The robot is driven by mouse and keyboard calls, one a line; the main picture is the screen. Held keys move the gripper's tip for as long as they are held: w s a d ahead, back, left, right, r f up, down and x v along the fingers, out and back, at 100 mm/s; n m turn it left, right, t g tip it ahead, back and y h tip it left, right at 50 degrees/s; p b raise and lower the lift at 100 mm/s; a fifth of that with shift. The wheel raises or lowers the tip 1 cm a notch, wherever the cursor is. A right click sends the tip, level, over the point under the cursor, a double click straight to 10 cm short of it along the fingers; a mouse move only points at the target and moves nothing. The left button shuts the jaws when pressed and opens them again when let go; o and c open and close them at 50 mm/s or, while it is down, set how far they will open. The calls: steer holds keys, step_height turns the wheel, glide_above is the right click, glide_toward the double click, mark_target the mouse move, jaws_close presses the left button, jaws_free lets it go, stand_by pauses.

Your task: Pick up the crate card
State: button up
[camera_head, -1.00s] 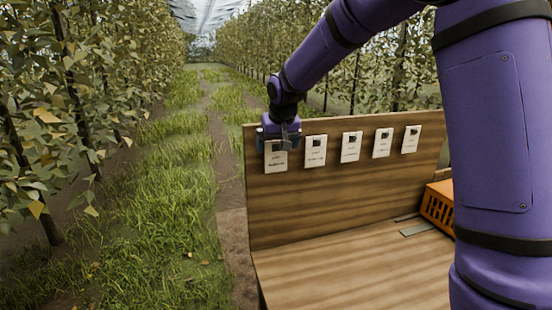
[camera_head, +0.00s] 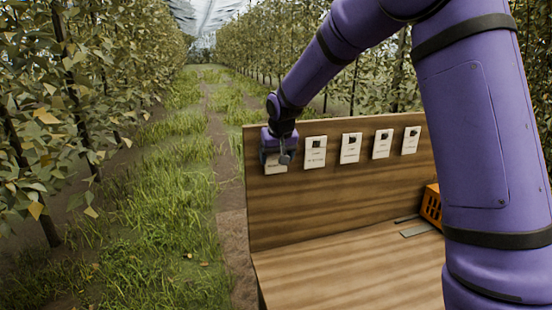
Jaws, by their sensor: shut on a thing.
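Several white cards with dark print are in a row on the upright wooden board. My gripper (camera_head: 283,158) is at the leftmost card (camera_head: 275,169), at the board's upper left. It is shut on that card and covers its upper part, so the grip itself is hard to see. The card's lower part shows below the fingers, close to the board. The other cards, such as the second one (camera_head: 315,152), hang free to the right of my gripper.
The wooden board (camera_head: 340,200) stands at the back of a wooden bench top (camera_head: 350,275). An orange crate (camera_head: 431,204) sits at the right, partly hidden by my arm. Flat grey pieces (camera_head: 415,230) lie before it. Grass and tree rows are on the left.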

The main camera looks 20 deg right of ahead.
steer(key=shift+r, duration=0.1)
steer(key=s, duration=1.8)
steer(key=shift+r, duration=0.2)
